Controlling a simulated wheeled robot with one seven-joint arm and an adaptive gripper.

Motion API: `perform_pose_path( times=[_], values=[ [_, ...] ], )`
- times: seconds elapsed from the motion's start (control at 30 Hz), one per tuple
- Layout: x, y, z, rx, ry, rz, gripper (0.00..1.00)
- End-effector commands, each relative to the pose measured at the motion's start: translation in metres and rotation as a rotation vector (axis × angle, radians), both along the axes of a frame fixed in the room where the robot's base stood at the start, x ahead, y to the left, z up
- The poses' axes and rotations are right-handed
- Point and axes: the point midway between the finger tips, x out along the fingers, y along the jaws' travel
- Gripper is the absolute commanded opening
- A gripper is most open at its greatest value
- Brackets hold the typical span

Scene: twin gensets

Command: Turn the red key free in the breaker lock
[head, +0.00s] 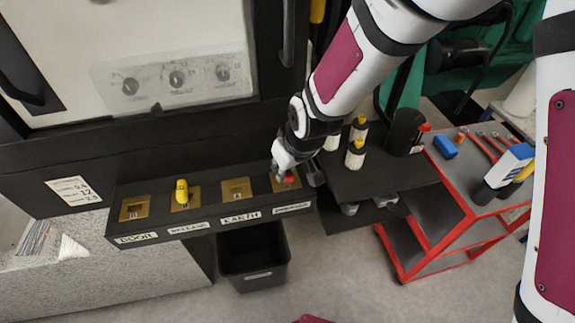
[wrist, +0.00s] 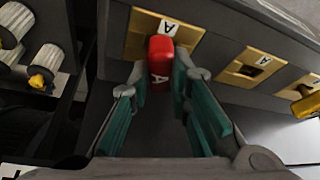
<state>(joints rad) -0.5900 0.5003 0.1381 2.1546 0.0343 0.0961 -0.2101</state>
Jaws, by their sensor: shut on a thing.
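The red key (head: 288,180) stands in the rightmost brass lock plate (head: 280,188) on the dark ledge; that plate's label is too small to read surely. The key's lower end and the keyhole are hidden.
A yellow key (head: 181,192) stands in the RELEASE lock. The EARTH (head: 236,189) and DOOR (head: 135,208) plates hold no key. White bottles with yellow caps (head: 355,155) stand close right of my gripper. A black bin (head: 253,258) is below; a red-framed cart (head: 450,225) stands right.

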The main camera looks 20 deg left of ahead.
Motion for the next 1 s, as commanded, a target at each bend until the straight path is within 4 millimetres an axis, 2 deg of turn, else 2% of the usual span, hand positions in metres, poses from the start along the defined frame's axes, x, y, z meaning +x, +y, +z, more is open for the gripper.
perform_pose_path(
  times=[0.57,0.83,1.0],
  values=[
    [0.0031,-0.0020,-0.0019,0.000,0.001,0.267,0.00],
    [0.0009,-0.0020,0.0001,0.002,0.002,0.478,0.00],
    [0.0010,-0.0015,0.0000,0.004,0.003,0.686,0.00]
  ],
)
